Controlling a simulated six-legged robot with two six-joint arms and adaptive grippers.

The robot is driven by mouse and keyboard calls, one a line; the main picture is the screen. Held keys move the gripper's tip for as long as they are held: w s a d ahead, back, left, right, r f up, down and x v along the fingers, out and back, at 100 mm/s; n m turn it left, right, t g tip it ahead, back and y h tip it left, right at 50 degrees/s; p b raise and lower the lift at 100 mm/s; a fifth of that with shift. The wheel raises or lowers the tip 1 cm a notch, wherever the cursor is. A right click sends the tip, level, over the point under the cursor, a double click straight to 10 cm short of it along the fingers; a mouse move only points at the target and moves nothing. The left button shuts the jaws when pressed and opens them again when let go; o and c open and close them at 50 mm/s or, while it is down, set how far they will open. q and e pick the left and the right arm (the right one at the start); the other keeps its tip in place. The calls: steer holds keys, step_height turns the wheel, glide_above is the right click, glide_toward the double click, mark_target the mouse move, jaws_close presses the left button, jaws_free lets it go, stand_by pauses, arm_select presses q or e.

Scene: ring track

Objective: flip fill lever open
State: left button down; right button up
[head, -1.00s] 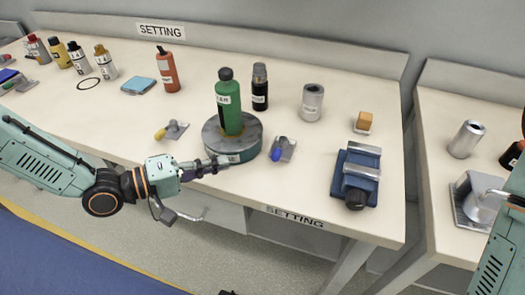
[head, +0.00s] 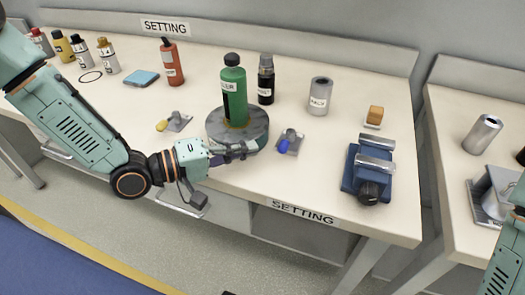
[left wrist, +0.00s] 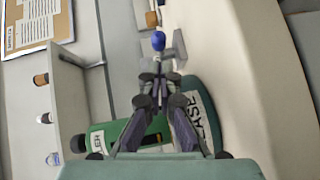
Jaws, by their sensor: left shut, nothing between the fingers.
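Two small levers on grey plates sit on the bench beside a round grey-blue base (head: 215,127). One lever has a blue knob (head: 284,146) and stands to the right of the base; the other has a yellow knob (head: 162,125) and stands to its left. I cannot read which is the fill lever. My left gripper (head: 252,150) is shut and empty, at the front of the base, just left of the blue knob. In the left wrist view, the blue knob (left wrist: 158,41) shows just beyond the fingertips (left wrist: 157,78). My right gripper is out of view.
A green bottle (head: 234,92) stands on the base, with a dark bottle (head: 266,80) behind it. A grey can (head: 319,97) and a blue vise-like block (head: 368,172) stand to the right. Bare bench lies between the blue-knob lever and the block.

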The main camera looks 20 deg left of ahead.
mark_target(287, 143)
arm_select(q)
steer(key=shift+b+x, duration=1)
steer(key=shift+x, duration=1.1)
